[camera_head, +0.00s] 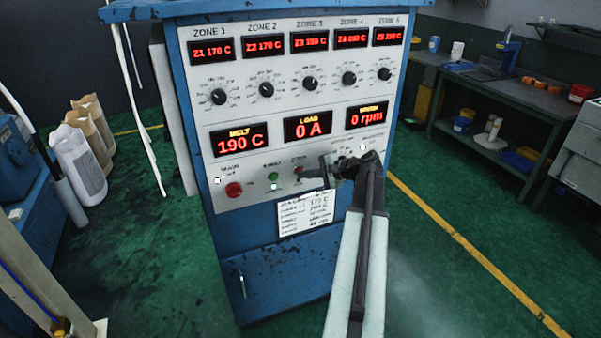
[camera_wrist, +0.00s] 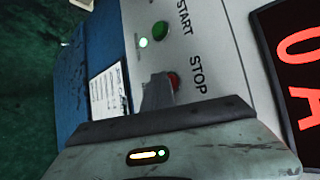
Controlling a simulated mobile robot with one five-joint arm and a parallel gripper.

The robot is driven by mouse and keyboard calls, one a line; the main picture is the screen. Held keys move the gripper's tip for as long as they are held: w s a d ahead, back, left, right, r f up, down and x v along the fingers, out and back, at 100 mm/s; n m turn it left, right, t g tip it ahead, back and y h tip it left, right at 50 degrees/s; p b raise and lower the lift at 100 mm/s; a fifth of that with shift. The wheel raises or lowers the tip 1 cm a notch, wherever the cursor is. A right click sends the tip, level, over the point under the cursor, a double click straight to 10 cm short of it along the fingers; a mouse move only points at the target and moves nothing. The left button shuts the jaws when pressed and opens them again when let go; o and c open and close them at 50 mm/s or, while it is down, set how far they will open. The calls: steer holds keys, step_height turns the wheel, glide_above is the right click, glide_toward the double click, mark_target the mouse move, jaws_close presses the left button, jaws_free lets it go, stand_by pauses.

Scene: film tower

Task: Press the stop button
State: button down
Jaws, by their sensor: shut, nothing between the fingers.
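The stop button (camera_wrist: 174,82) is a small red button beside the printed word STOP in the wrist view. My gripper (camera_wrist: 157,92) is shut and empty, its dark fingertips in front of the button and covering part of it. I cannot tell whether they touch it. In the head view the stop button (camera_head: 298,169) shows small on the lower part of the control panel. My gripper (camera_head: 308,174) reaches in from the right, its tips close by it.
The green start button (camera_wrist: 160,29) sits beside the stop button, with a lit green lamp (camera_wrist: 143,43). A larger red button (camera_head: 234,189) is at the panel's lower left. A paper sheet (camera_head: 306,213) hangs below. The drive display (camera_head: 367,117) reads 0 rpm.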

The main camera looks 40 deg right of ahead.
stand_by(0.4)
steer(key=shift+s+a, duration=0.25)
steer(key=shift+s, duration=0.45)
steer(key=s, duration=0.1)
steer(key=s+a, duration=0.1)
steer(key=s, duration=0.1)
steer(key=s+a, duration=0.1)
steer(key=shift+s, duration=0.35)
stand_by(0.5)
